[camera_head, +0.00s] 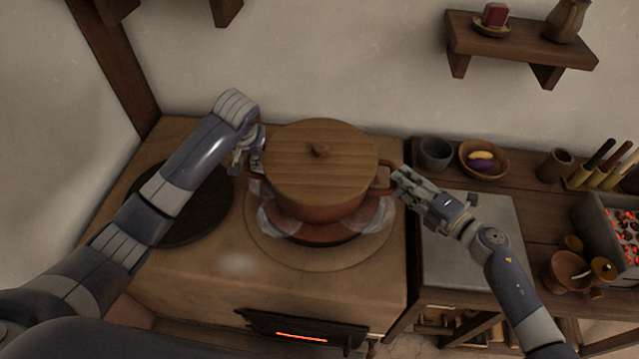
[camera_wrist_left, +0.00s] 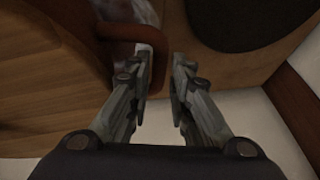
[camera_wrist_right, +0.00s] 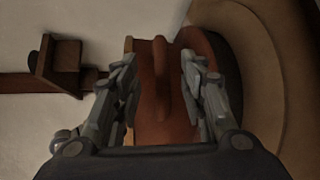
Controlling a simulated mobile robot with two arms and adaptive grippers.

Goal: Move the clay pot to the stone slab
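The clay pot (camera_head: 318,208) is reddish-brown, with a round wooden lid (camera_head: 320,165), and is upright over the round burner of the stove. My left gripper (camera_head: 250,160) is at the pot's left handle. My right gripper (camera_head: 402,182) is at the right handle (camera_head: 384,180). In the right wrist view its fingers (camera_wrist_right: 160,85) are apart on either side of that handle (camera_wrist_right: 161,75). The grey stone slab (camera_head: 465,262) lies right of the stove, bare.
Pale steam surrounds the pot's base. A dark plate (camera_head: 185,215) lies on the stove's left. Behind the slab stand a grey cup (camera_head: 436,153) and a bowl (camera_head: 484,160) of vegetables. A brazier with glowing coals (camera_head: 622,225) and a small clay pan (camera_head: 570,272) are at right.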

